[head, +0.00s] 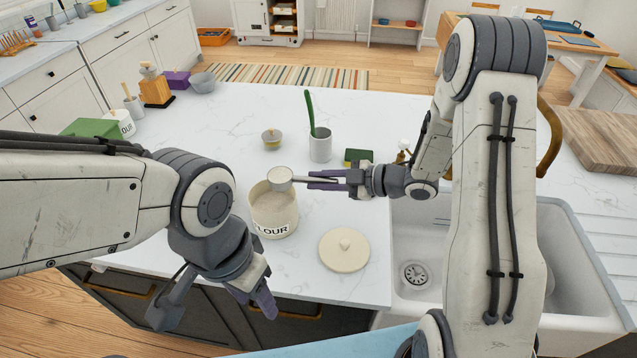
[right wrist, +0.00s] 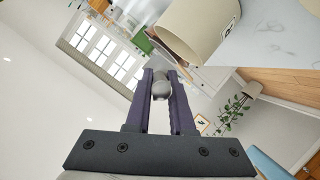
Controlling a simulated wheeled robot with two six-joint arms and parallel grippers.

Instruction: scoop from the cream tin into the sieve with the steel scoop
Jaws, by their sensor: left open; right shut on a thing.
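The cream tin (head: 273,212), lettered FLOUR, stands open on the white counter; pale flour shows inside. My right gripper (head: 314,181) is shut on the steel scoop (head: 281,178) by its handle, right of the tin. The scoop's round bowl is over the tin's far rim; I cannot tell whether it touches or holds flour. In the right wrist view the scoop (right wrist: 161,89) is between the fingers, with the tin (right wrist: 193,28) above. My left gripper (head: 212,307) is open and empty at the counter's front edge. I cannot make out the sieve for certain.
The cream lid (head: 344,250) lies right of the tin, before the sink (head: 415,235). Behind are a grey cup (head: 320,146) with a green-handled tool, a small pot (head: 271,139) and a green-topped sponge (head: 358,157). A grey bowl (head: 203,83) stands at the back left.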

